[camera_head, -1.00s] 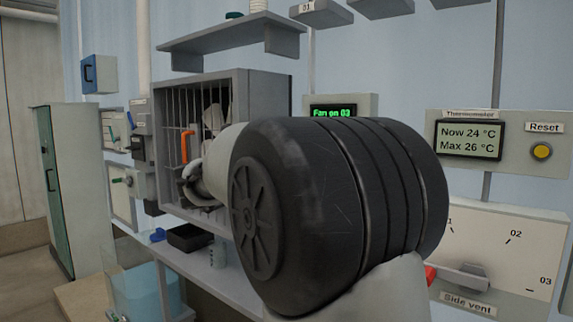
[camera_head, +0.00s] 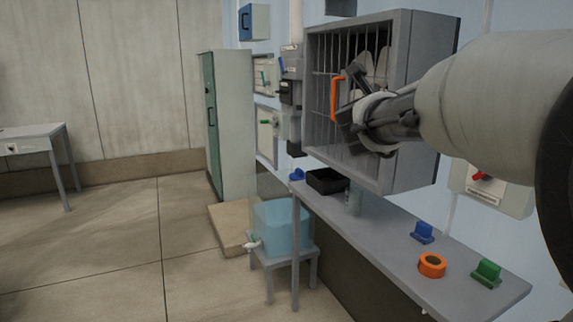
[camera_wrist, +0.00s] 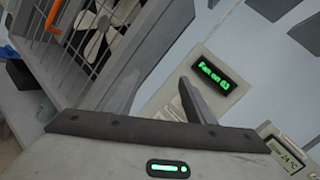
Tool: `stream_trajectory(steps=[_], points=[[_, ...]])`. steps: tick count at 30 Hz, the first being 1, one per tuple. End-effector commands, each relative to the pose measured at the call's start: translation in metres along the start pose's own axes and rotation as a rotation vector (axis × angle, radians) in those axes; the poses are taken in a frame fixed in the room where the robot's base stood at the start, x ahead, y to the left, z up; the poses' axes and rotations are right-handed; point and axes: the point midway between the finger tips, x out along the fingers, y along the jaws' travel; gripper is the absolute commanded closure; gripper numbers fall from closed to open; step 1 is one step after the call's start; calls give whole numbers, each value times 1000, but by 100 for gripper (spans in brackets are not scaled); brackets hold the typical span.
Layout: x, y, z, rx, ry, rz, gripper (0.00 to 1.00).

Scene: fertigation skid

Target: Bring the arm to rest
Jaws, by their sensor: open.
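My arm reaches in from the right of the head view. My gripper (camera_head: 350,112) is in front of the barred fan cage (camera_head: 425,60), near its orange handle (camera_head: 334,98). In the wrist view the two fingers of my gripper (camera_wrist: 160,88) stand apart with nothing between them. The fan cage bars (camera_wrist: 62,58) and the orange handle (camera_wrist: 54,14) show there at the upper left, apart from the fingers. I cannot tell the exact gap between gripper and cage.
Below is a grey shelf (camera_head: 385,238) with a black tray (camera_head: 326,181), an orange ring (camera_head: 432,265), and blue (camera_head: 422,232) and green (camera_head: 487,272) pieces. A blue-tinted tank (camera_head: 281,226) stands lower left. A green fan display (camera_wrist: 212,76) is on the wall.

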Motion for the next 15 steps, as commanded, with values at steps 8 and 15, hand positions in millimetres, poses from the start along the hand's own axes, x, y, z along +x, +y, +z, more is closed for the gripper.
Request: stream_trajectory(steps=[8, 15], points=[[-156, 95, -12, -1152, -532, 599, 51], [-279, 104, -138, -1930, -943, 944, 51]])
